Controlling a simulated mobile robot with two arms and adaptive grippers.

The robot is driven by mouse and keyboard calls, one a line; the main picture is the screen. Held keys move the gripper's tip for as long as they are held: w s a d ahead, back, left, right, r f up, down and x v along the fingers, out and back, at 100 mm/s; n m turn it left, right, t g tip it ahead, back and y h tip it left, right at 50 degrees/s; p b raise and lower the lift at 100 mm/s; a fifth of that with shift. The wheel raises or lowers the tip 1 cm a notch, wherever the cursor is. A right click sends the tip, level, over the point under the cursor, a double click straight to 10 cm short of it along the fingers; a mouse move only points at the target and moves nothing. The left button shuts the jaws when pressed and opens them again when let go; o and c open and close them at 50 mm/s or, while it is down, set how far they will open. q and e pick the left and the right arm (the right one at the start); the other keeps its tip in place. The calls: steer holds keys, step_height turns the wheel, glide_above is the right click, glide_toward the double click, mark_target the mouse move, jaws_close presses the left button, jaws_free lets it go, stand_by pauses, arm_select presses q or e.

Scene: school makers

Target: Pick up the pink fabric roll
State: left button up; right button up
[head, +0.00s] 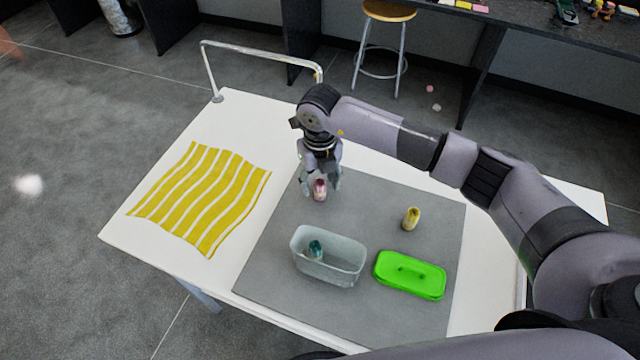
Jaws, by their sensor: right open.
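The pink fabric roll (319,190) stands upright on the grey mat (380,205), near the mat's far left side. My right gripper (320,187) points down over it, with its open fingers on either side of the roll. The fingers hide part of the roll, and I cannot tell whether they touch it. My left gripper is not in view.
A clear bin (345,272) holding a teal roll (315,249) stands nearer on the mat. A green lid (410,275) lies to its right, with a yellow roll (411,217) behind. A yellow-striped cloth (203,197) lies at left on the white table (255,115).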

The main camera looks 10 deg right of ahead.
steer(key=shift+f, duration=0.2)
steer(key=c, duration=1)
steer(key=shift+r, duration=0.15)
